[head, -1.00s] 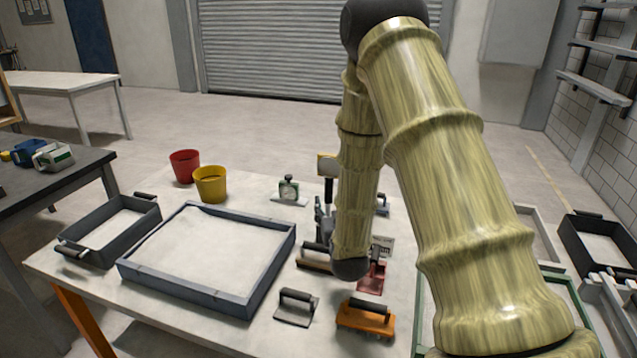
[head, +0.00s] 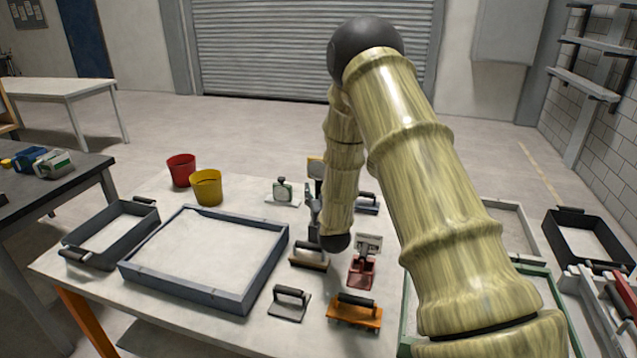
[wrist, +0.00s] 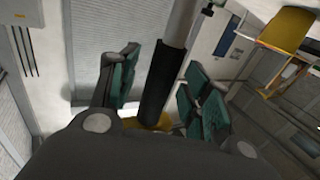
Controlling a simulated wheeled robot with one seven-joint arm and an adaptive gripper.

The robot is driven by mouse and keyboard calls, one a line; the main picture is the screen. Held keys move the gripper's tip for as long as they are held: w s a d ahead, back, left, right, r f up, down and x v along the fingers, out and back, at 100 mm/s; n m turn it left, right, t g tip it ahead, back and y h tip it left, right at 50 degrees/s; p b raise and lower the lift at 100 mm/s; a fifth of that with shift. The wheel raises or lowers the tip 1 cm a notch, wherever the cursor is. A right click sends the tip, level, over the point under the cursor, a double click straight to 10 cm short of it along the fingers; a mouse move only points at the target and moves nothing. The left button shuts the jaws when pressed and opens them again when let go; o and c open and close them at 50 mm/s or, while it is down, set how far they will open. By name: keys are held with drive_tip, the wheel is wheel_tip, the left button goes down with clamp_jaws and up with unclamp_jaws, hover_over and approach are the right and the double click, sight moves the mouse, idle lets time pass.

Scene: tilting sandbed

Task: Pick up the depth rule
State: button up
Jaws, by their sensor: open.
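An upright tool with a yellow top (head: 316,167) and a dark shaft stands at the back right of the white table in the head view. I take it to be the depth rule, but my arm partly hides it. In the wrist view its black grip (wrist: 163,85) with a pale rod stands between my finger pads, with a patch of yellow near its lower end. My gripper (wrist: 160,88) is open, its green pads on either side of the grip. Contact cannot be told. In the head view my gripper (head: 314,218) is mostly behind my forearm.
A grey sandbed frame (head: 268,277) fills the table's middle, with a dark tray (head: 80,233) to its left. Red (head: 181,170) and yellow (head: 206,188) buckets and a small gauge (head: 283,190) stand behind. Handled floats (head: 290,303), an orange brush (head: 354,313) and a red tool (head: 362,270) lie in front.

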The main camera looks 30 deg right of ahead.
sight(320, 167)
drive_tip(key=shift+s+d+r, duration=0.1)
drive_tip(key=shift+s+r, duration=0.05)
drive_tip(key=shift+s, duration=0.05)
drive_tip(key=c, duration=0.4)
drive_tip(key=shift+w, duration=0.1)
drive_tip(key=c, duration=0.5)
drive_tip(key=shift+c, duration=0.2)
wheel_tip(320, 167, up, 10)
drive_tip(key=shift+f+b, duration=0.2)
drive_tip(key=shift+b, duration=1)
drive_tip(key=shift+r+p, duration=2.35)
drive_tip(key=shift+r, duration=2.9)
